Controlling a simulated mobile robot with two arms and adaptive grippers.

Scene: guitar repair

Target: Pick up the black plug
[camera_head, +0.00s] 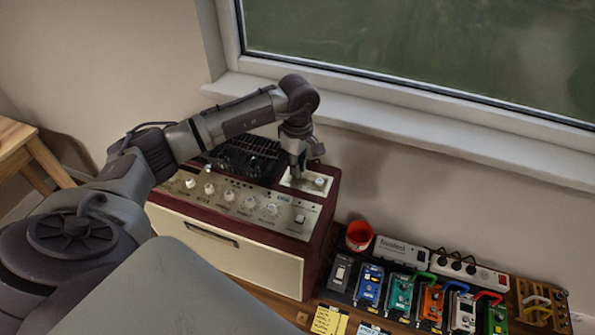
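My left gripper (297,168) points down over the right end of the top of a dark red amplifier (318,240), above a small pale metal panel (318,184). Its fingertips are small and partly hidden, so I cannot tell whether they are open or shut, or touch the panel. I see no separate black plug at the gripper. Small black plugs with cords (457,264) sit in a white power strip (488,277) to the right, well apart from the gripper. I cannot tell which black plug the task names. My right gripper is not in view.
A red cup (359,236) stands between the amplifier and a white box (400,251). Several coloured effect pedals (400,294) stand in a row at the lower right, with yellow notes (329,321) in front. A window sill (430,135) runs behind.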

